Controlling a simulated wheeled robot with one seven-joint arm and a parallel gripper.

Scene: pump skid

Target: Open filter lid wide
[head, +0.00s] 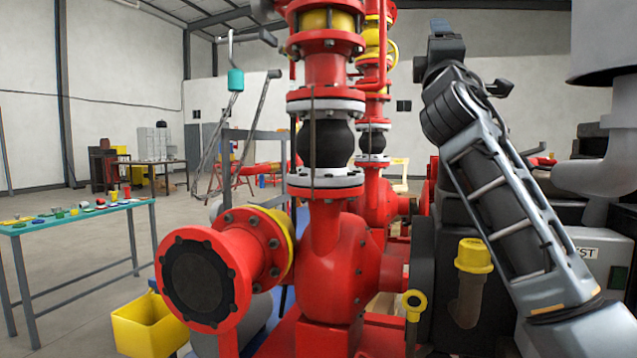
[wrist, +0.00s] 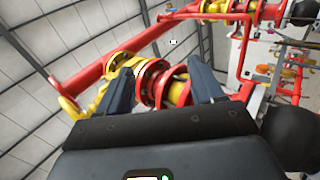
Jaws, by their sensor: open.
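I cannot pick out a filter lid for certain in either view. A yellow cap (head: 474,256) sits on a brownish, see-through body at the lower right in the head view, and it looks shut. A grey vessel (head: 612,40) with a curved pipe is cut off at the top right edge. My gripper (wrist: 161,72) is open and empty in the wrist view, its two dark fingers spread apart. Red and yellow flanged piping (wrist: 155,85) shows beyond and between the fingers, with no clear contact. In the head view my arm is raised, its end up at the top right.
The red pump (head: 335,265) with its vertical flanged pipe fills the middle. A large red flange (head: 200,278) juts out at front left. A yellow bin (head: 148,325) stands below it. A table with small parts (head: 80,222) is at far left. Open floor lies between.

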